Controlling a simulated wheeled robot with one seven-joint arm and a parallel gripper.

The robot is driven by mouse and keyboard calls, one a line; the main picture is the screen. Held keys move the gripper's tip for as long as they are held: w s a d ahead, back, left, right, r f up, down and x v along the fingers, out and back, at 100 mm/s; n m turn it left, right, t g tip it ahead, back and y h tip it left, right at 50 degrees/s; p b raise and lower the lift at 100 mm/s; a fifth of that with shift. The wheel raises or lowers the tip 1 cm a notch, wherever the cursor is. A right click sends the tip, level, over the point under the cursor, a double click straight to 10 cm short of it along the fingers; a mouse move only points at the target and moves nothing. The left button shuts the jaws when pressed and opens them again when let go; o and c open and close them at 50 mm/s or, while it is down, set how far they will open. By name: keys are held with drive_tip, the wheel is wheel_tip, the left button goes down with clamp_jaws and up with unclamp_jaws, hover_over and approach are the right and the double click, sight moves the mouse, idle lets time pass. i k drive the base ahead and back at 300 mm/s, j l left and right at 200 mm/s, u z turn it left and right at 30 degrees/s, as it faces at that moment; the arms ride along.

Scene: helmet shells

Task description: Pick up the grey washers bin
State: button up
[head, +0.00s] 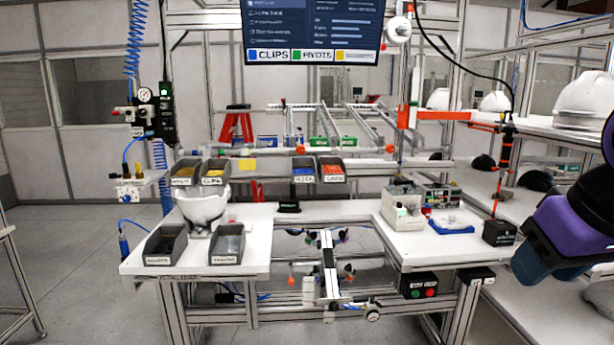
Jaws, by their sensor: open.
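Two dark grey open bins stand on the left part of the white bench. The right one (228,243) has a white front label that looks like "washers", though the print is too small to be sure, and grey contents. The left one (165,244) looks nearly empty, and its label is not readable. The two stand side by side with a small gap. Purple and dark parts of my arm show at the right edge, far from the bins.
A white helmet shell (203,206) stands just behind the two bins. More small bins (332,169) sit on the shelf above. A beige device (402,207) and a blue tray (451,223) are on the right bench (415,256). Open floor (80,265) lies at left.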

sight(228, 243)
drive_tip(key=i+j, duration=1.4)
drive_tip(key=i, duration=0.25)
drive_tip(key=j+u, duration=0.05)
